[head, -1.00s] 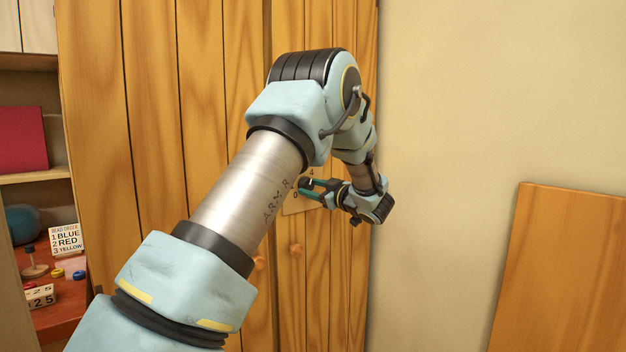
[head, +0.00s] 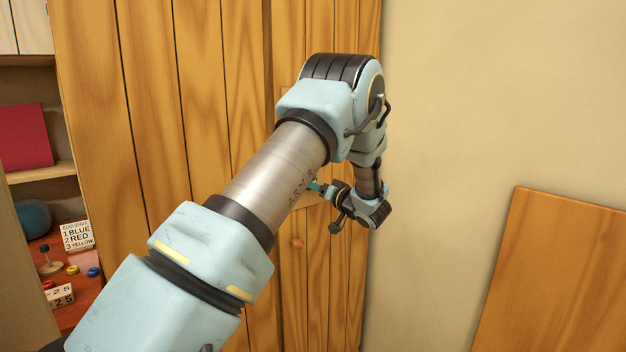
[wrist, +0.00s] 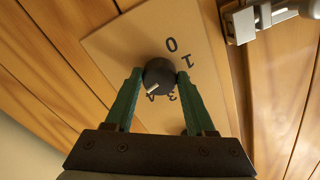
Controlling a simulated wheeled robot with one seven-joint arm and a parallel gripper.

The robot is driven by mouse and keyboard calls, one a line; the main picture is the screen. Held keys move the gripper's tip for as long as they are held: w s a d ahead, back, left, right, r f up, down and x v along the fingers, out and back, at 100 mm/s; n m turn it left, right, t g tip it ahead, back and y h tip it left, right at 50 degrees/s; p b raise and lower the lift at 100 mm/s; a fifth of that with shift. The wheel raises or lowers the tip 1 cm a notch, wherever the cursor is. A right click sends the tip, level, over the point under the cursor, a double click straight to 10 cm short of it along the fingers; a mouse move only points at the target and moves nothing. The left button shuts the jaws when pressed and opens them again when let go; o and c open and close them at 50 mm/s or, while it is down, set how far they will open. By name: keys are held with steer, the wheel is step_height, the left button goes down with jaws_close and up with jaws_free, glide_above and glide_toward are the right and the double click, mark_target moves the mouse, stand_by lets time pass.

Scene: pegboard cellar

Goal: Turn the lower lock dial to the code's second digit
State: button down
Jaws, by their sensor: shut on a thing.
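A round black dial (wrist: 159,72) with a pale pointer mark sits on a tan plate (wrist: 118,48) in the wrist view. The digits 0, 1, 3 and 4 show around it, tilted and partly covered; the pointer faces lower left, close to the 4. My gripper (wrist: 159,78) has its two green fingers on either side of the dial, shut on it. In the head view my gripper (head: 317,187) is at the plate (head: 312,200) on the wooden door, mostly behind my forearm.
A metal latch piece (wrist: 241,24) lies beside the plate. At left, shelves hold a bead-order card (head: 76,235) and number cards (head: 61,299). A wooden board (head: 560,270) leans at right.

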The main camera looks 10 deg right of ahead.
steer(key=shift+m+p, duration=0.8)
steer(key=shift+m, duration=0.8)
steer(key=shift+c, duration=1.3)
jaws_free()
steer(key=shift+s, duration=0.1)
steer(key=b+v, duration=0.4)
steer(key=v, duration=0.6)
steer(key=shift+s, duration=0.25)
steer(key=shift+d, duration=0.2)
